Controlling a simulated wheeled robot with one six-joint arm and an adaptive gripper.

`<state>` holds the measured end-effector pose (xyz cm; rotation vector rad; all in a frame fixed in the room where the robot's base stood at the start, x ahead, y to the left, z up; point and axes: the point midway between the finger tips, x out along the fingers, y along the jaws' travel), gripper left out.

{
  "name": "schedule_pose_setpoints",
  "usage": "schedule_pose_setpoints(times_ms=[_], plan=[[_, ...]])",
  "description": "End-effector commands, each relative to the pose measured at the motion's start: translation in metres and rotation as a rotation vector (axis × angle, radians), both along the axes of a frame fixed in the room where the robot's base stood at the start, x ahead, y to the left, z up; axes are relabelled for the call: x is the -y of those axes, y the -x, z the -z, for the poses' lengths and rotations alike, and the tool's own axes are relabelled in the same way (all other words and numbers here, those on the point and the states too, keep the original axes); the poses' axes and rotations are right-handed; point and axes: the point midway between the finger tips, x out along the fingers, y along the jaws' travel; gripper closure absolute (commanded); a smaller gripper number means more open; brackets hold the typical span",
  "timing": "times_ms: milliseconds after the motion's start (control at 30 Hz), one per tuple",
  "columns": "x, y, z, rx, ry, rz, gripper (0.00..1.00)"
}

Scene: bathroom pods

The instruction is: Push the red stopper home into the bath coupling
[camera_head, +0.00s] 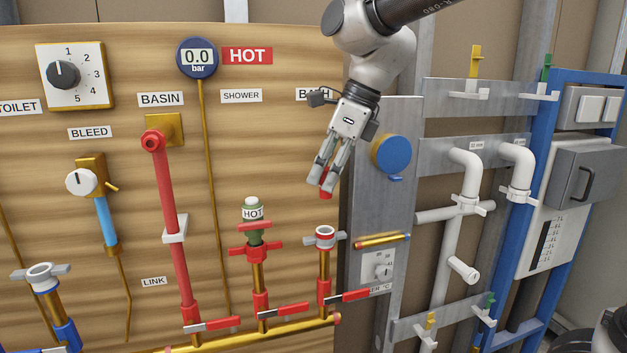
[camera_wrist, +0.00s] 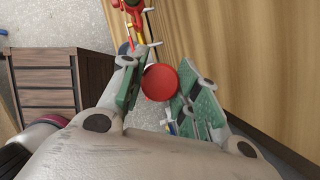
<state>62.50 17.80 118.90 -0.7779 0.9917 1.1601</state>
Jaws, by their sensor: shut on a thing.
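My gripper (camera_head: 322,182) is shut on the red stopper (camera_head: 326,190), which pokes out below the fingertips in the head view. In the wrist view the stopper's round red face (camera_wrist: 159,83) sits between the two green finger pads. The bath coupling (camera_head: 325,238) is the white-topped fitting with red trim and grey side lugs on the right-hand brass pipe. The stopper is held above the coupling in the picture, with a clear gap between them.
A grey metal panel with a blue disc (camera_head: 391,154) and a brass rod (camera_head: 382,241) is close on the right.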

Motion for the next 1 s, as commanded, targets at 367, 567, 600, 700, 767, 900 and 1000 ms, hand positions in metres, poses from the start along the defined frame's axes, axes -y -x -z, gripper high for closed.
schedule_pose_setpoints(times_ms=[367, 567, 600, 700, 767, 900, 1000], plan=[[0.0, 0.0, 0.002, -0.001, 0.0, 0.001, 0.89], [0.0, 0.0, 0.018, -0.003, 0.0, 0.001, 0.89], [0.0, 0.0, 0.022, -0.003, 0.0, 0.001, 0.89], [0.0, 0.0, 0.032, -0.002, 0.0, 0.0, 0.89], [0.0, 0.0, 0.038, -0.003, 0.0, 0.0, 0.89], [0.0, 0.0, 0.049, -0.002, 0.0, 0.0, 0.89], [0.0, 0.0, 0.054, -0.001, 0.0, 0.001, 0.89]])
